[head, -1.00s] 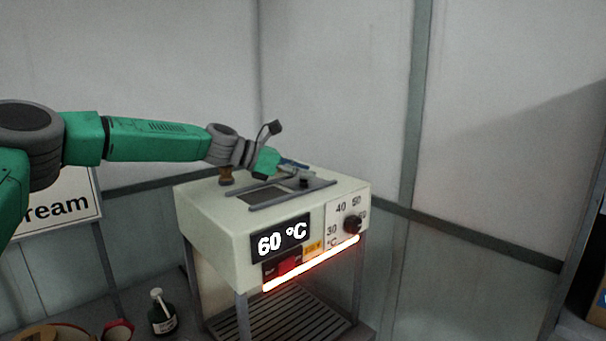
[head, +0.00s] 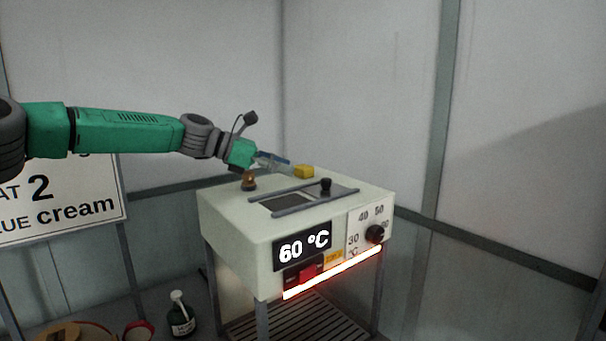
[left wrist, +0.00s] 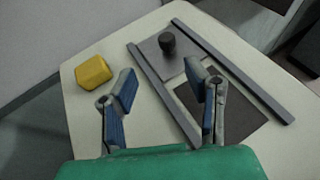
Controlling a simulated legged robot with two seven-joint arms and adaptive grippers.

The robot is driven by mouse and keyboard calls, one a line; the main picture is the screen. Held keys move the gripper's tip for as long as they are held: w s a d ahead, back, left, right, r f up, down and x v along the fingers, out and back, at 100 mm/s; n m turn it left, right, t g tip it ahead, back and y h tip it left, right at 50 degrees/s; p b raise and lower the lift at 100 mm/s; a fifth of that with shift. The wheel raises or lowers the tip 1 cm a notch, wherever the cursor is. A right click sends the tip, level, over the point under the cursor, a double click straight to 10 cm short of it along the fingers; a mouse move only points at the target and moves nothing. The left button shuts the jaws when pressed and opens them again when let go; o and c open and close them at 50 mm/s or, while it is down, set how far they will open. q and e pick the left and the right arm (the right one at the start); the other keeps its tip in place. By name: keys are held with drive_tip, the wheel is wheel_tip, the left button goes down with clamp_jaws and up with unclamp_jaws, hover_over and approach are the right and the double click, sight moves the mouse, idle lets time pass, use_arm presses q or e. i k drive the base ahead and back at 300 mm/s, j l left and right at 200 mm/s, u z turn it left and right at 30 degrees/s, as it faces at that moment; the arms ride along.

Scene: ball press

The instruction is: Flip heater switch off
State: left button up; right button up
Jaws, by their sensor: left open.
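The heater (head: 240,225) is a cream box on legs with a display reading 60 °C. Its red switch (head: 308,272) sits low on the front, below the display, beside a small yellow label. A glowing orange-white bar (head: 335,272) runs along the lower front edge. My left gripper (head: 288,165) is above the rear of the heater's top, away from the switch. In the left wrist view its two fingers (left wrist: 165,92) are apart with nothing between them. The switch is not visible in that view. My right gripper is not in view.
On the heater's top are a sliding plate with a black knob (head: 326,185), two rails, a dark opening (head: 287,205), a yellow block (head: 303,171) and a brownish knob (head: 249,181). A black temperature dial (head: 375,234) is on the front right. A dark bottle (head: 180,316) stands lower left.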

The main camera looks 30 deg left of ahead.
sight(306, 275)
drive_tip(key=k, duration=1)
